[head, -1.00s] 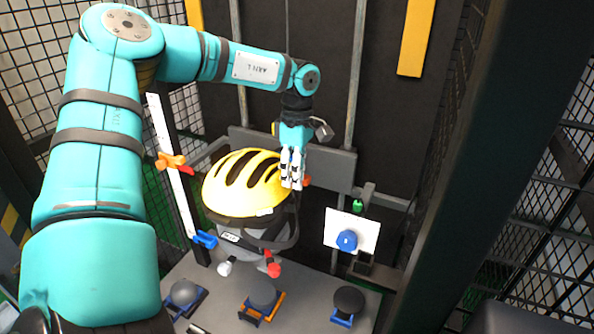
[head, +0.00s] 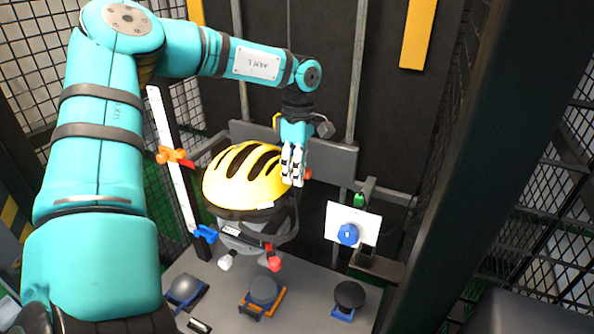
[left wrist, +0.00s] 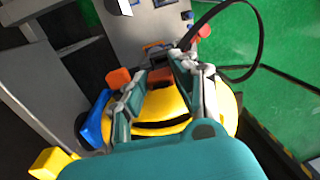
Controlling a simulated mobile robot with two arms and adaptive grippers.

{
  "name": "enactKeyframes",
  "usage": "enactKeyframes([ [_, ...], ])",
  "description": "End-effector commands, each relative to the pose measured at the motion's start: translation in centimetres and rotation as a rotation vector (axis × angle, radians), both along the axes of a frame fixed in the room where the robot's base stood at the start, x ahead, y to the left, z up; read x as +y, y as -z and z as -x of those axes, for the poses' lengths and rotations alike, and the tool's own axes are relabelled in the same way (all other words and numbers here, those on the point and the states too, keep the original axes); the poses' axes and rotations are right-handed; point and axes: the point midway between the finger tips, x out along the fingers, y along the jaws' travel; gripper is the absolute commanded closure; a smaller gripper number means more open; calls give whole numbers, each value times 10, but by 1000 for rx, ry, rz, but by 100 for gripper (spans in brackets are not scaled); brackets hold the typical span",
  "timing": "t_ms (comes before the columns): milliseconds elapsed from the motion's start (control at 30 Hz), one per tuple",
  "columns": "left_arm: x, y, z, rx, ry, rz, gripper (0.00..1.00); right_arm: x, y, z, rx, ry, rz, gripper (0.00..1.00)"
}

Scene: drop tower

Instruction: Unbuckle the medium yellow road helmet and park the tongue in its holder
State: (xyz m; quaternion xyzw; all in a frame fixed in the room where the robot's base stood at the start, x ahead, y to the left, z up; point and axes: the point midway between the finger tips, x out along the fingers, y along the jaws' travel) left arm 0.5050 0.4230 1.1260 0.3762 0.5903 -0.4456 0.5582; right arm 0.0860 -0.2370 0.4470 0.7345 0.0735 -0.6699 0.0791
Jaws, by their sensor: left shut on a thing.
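The yellow road helmet (head: 243,175) with dark vents sits on a grey headform (head: 232,222). It also shows behind the fingers in the left wrist view (left wrist: 175,127). Its black strap (head: 290,232) hangs at the right side and makes a wide loop in the left wrist view (left wrist: 261,45). My left gripper (head: 292,180) is beside the helmet's right edge, pointing down. It is shut on what looks like the strap's tongue, mostly hidden by the fingertips (left wrist: 158,82). My right gripper is not in view.
A ruled white post (head: 172,165) with orange and blue clamps stands left. A white plate with a blue knob (head: 347,234) stands right. Several dark domes, such as one on an orange base (head: 263,290), stand on the grey table. A grey crossbar (head: 335,165) runs behind.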

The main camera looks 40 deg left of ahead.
Motion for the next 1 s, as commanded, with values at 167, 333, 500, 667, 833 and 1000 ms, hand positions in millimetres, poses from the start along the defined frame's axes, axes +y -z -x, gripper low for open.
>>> enactKeyframes([
  [167,0,2,0,0,0,0,89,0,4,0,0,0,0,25],
  [333,0,3,0,0,0,0,89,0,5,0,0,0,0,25],
  [500,0,7,1,0,0,0,89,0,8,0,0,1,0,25],
  [667,-1,13,1,1,0,0,89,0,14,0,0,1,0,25],
  [833,-1,20,2,1,1,1,89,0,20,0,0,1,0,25],
  [1000,-1,27,3,1,1,1,89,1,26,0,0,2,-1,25],
])
